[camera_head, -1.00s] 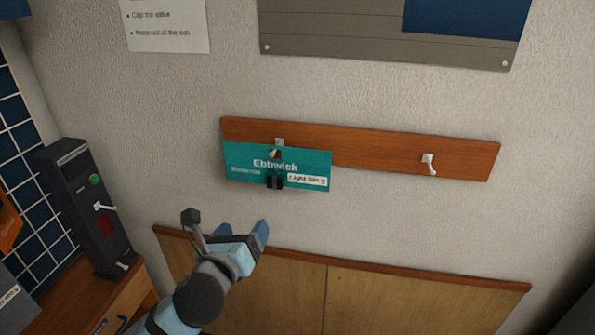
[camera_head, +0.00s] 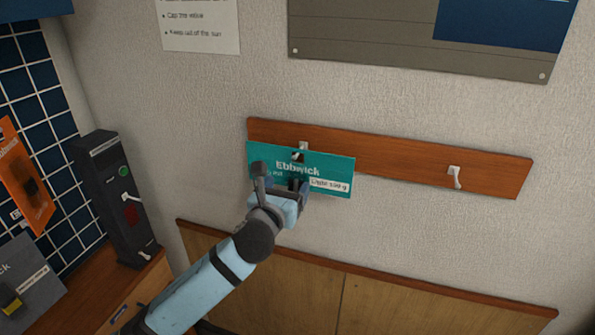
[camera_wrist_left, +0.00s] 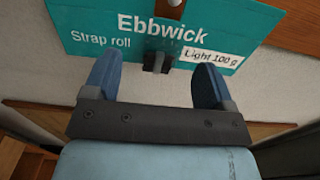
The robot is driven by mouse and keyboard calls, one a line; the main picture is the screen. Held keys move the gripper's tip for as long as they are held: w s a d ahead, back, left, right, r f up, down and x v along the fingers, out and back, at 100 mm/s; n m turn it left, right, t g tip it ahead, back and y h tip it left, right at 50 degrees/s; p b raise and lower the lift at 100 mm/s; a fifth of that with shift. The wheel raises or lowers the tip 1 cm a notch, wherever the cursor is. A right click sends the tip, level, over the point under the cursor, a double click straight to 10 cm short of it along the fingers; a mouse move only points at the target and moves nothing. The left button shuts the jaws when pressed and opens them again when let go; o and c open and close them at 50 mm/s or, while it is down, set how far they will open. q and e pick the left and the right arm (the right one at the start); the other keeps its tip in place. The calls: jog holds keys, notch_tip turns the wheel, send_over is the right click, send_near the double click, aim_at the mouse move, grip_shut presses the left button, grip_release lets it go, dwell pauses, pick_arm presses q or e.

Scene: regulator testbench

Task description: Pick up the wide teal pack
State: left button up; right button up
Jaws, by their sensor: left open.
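The wide teal pack (camera_head: 335,168), printed "Ebbwick", hangs from the left hook (camera_head: 303,146) of a wooden wall rail. In the left wrist view the teal pack (camera_wrist_left: 110,22) also reads "Strap roll" and "Light 100 g", with a small black piece (camera_wrist_left: 158,61) at its lower middle. My left gripper (camera_head: 288,186) is in front of the pack's lower part and hides some of it. In the left wrist view its two blue fingers (camera_wrist_left: 155,78) are spread, with the black piece between and beyond them. I cannot tell whether they touch the pack. My right gripper is not in view.
The rail (camera_head: 420,171) has a second, empty hook (camera_head: 454,177) at right. A dark box with a switch (camera_head: 120,200) stands at left. An orange pack (camera_head: 25,180) and a grey pack (camera_head: 25,280) are further left. Wood panelling (camera_head: 380,300) runs below.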

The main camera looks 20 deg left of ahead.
aim_at(294, 178)
pick_arm(q)
jog(key=w, duration=0.4)
jog(key=shift+w+d+f, duration=0.15)
jog(key=shift+w+d, duration=0.1)
jog(key=shift+s, duration=0.1)
jog(key=c, duration=1)
jog(key=shift+c, duration=0.2)
